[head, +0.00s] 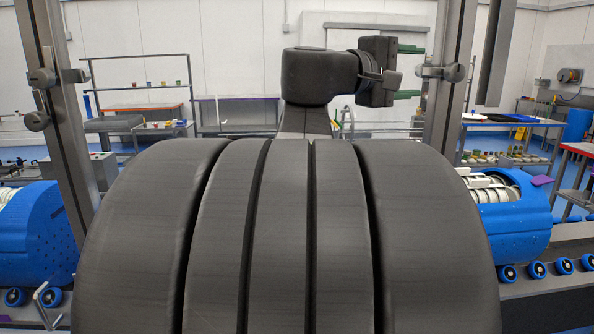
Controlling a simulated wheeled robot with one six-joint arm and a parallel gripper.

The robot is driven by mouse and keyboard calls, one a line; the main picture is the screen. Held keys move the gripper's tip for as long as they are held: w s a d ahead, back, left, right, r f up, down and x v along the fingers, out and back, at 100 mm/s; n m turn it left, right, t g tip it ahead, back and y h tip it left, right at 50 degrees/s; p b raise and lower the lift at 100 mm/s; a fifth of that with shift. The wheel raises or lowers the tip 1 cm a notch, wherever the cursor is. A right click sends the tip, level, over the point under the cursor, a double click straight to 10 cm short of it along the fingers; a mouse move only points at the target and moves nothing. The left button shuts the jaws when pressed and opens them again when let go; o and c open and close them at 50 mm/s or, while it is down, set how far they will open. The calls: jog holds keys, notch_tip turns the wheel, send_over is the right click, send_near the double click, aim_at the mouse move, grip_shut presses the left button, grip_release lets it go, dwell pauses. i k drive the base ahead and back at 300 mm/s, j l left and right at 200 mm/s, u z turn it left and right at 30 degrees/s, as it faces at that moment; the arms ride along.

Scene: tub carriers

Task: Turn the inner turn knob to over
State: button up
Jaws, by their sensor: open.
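My gripper (422,71) is raised in the upper right middle of the head view. Its two green-edged fingers point right and are apart, with nothing seen between them. A grey clamp-like knob (455,72) sits on the right metal post, just right of the fingertips in the picture. I cannot tell whether the fingers touch it. The left post carries a similar knob (40,78) and a rounder one (37,121) below it. I cannot tell which of these is the inner turn knob, and no marking for "over" is readable.
A blue perforated drum (40,235) stands at the left and a blue tub (515,235) at the right, beside rollers (537,270). A wide dark ribbed form fills the lower middle and hides what lies behind. Benches and a shelf (140,85) stand farther back.

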aim_at(42, 79)
jog(key=u, duration=1.1)
